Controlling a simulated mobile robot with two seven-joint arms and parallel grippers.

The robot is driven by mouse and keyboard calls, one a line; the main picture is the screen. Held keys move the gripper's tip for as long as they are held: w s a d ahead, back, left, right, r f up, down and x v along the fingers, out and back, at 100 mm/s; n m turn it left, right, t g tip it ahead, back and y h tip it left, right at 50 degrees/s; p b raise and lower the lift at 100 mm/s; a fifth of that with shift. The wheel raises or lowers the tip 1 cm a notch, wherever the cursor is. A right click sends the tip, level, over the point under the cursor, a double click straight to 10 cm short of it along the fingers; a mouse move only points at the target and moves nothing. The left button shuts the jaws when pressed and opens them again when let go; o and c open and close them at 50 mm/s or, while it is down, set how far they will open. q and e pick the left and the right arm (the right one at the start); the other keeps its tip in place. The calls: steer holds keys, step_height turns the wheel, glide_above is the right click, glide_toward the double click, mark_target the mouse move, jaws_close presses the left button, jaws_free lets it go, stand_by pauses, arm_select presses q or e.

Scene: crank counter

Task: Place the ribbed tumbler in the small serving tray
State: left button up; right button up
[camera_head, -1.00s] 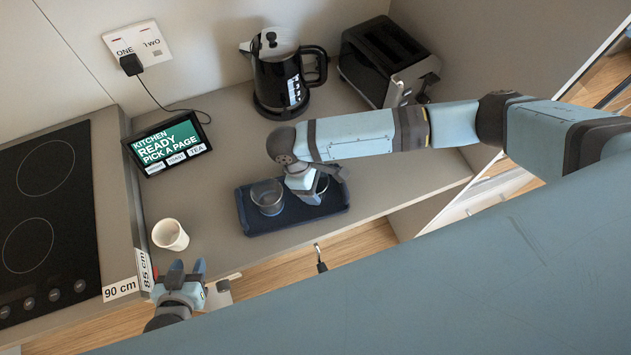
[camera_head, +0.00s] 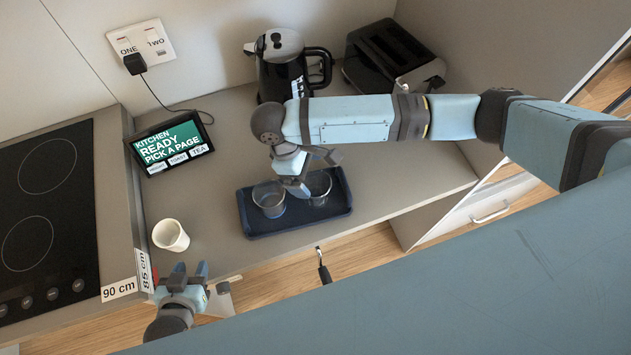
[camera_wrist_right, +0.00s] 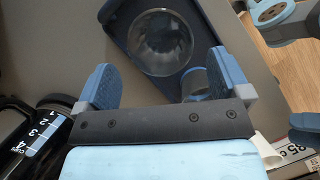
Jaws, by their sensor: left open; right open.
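The dark blue serving tray (camera_head: 292,225) lies on the counter; part of it shows in the right wrist view (camera_wrist_right: 122,30). Two tumblers stand upright inside it: a left one (camera_head: 269,199) with a bluish base and a clear right one (camera_head: 319,186). I cannot make out ribs on either. My right gripper (camera_head: 318,172) is open and empty, just above and behind the right tumbler. In the right wrist view a clear glass (camera_wrist_right: 160,42) shows beyond the open fingers, and a bluish one (camera_wrist_right: 195,82) is partly hidden by the gripper. My left gripper (camera_head: 191,271) is open and empty near the counter's front edge.
A white cup (camera_head: 170,236) stands left of the tray. A kettle (camera_head: 279,75) and a toaster (camera_head: 388,60) stand behind, near my right arm. A tablet (camera_head: 169,143) and a hob (camera_head: 45,210) are at left. Counter right of the tray is clear.

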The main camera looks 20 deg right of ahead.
arm_select(q)
steer(key=shift+w+d+f, duration=0.1)
steer(key=shift+f, duration=0.15)
arm_select(e)
steer(key=v, duration=0.5)
steer(key=shift+r, duration=0.1)
